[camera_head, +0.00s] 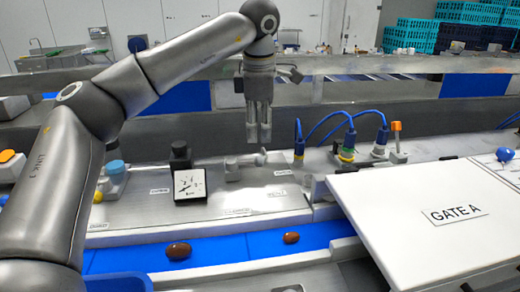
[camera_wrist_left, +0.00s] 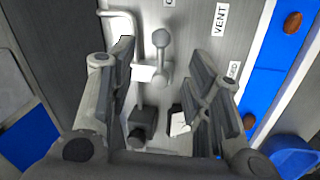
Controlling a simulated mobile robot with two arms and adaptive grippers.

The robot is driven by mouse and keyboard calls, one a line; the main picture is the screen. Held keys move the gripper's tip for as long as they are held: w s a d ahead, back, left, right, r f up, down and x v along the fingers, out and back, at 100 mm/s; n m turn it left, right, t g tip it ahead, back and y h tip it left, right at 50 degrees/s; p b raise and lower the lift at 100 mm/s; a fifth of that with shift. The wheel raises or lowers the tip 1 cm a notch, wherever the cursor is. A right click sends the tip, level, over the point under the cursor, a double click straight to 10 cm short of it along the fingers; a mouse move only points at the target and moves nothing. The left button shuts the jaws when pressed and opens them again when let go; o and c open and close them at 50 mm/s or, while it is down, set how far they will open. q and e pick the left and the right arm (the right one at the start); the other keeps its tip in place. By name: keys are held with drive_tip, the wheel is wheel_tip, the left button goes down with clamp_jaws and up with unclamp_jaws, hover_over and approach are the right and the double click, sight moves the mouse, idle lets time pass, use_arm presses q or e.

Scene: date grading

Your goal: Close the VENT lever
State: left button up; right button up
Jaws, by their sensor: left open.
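My left gripper (camera_head: 259,138) points down above the metal panel, its fingers apart and nothing held. The VENT lever (camera_wrist_left: 161,40), a grey lever with a round knob, shows between the open fingers in the left wrist view. It appears in the head view as a small pale lever (camera_head: 260,157) just below the fingertips. Contact with the fingers cannot be told. A VENT label (camera_wrist_left: 220,18) lies to its right in the wrist view. The left gripper also shows in the wrist view (camera_wrist_left: 160,62). My right gripper is not in view.
A square dial gauge (camera_head: 190,184) stands left of the lever. Blue-cabled connectors (camera_head: 348,140) and an orange-topped lever (camera_head: 397,135) are to the right. The white GATE A cover (camera_head: 400,188) fills the front right. Brown dates (camera_head: 178,250) lie on the blue belt (camera_head: 228,246).

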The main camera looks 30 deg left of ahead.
use_arm(q)
drive_tip(key=p, duration=0.2)
hover_over(259, 158)
drive_tip(key=s, duration=0.1)
drive_tip(key=f, duration=0.4)
drive_tip(key=shift+s+d+f, duration=0.15)
drive_tip(key=shift+d+f, duration=0.05)
drive_tip(key=shift+f, duration=0.1)
drive_tip(key=f, duration=0.2)
drive_tip(key=w+f, duration=0.1)
drive_tip(key=f, duration=0.1)
drive_tip(key=shift+w+a+p, duration=0.1)
drive_tip(key=shift+a+p, duration=0.15)
drive_tip(key=shift+p, duration=0.15)
drive_tip(key=shift+f, duration=0.55)
drive_tip(key=shift+c, duration=1.1)
drive_tip(key=c, duration=0.7)
clamp_jaws()
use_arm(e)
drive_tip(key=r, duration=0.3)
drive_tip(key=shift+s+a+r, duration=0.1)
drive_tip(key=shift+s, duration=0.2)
